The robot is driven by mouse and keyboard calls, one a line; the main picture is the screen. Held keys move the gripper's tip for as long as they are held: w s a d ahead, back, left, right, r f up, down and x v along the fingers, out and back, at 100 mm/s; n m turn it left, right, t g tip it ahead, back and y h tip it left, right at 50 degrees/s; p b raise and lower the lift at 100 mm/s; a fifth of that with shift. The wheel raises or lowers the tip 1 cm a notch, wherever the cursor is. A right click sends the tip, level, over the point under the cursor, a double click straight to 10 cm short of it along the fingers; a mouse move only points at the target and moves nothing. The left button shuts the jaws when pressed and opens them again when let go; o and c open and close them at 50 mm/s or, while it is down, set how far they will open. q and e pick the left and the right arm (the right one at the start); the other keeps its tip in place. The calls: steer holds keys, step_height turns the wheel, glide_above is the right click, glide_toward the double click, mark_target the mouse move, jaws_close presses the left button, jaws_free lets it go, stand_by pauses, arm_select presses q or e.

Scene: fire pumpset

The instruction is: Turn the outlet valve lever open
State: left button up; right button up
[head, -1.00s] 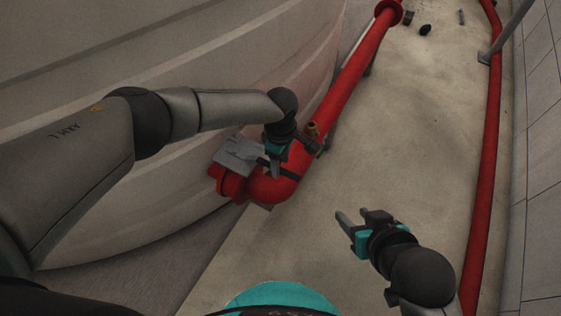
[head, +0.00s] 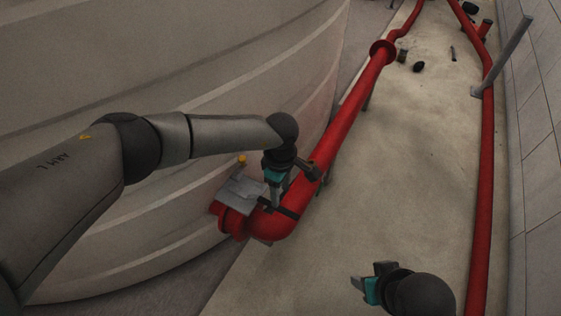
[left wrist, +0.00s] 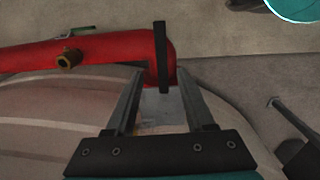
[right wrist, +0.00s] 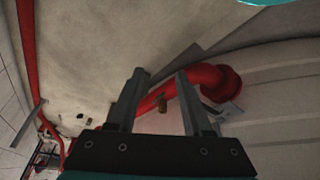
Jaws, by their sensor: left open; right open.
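A dark flat bar that looks like the valve lever lies across the red pipe elbow (head: 268,225); in the left wrist view the bar (left wrist: 162,52) stands out clearly. My left gripper (head: 273,202) is open just above the elbow, pointing down. In the left wrist view the bar's lower end shows between the spread fingertips (left wrist: 160,74); I cannot tell whether either finger touches it. My right gripper (head: 367,278) is open and empty, over the floor to the right of the pipe.
A grey plate (head: 240,190) sits beside the elbow against the large pale tank (head: 150,70). A brass fitting (left wrist: 69,59) is on the pipe. Another red pipe (head: 486,170) runs along the right wall. Open floor (head: 410,150) lies between the pipes.

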arm_select(q)
step_height(320, 180, up, 9)
steer(key=p, duration=0.3)
steer(key=shift+r+p, duration=0.2)
steer(key=shift+p, duration=0.2)
arm_select(e)
step_height(320, 180, down, 9)
steer(key=s+g, duration=0.1)
steer(key=s, duration=0.1)
steer(key=shift+s+d+g, duration=0.15)
steer(key=shift+s+g, duration=0.05)
steer(key=shift+g, duration=0.1)
steer(key=shift+r, duration=0.1)
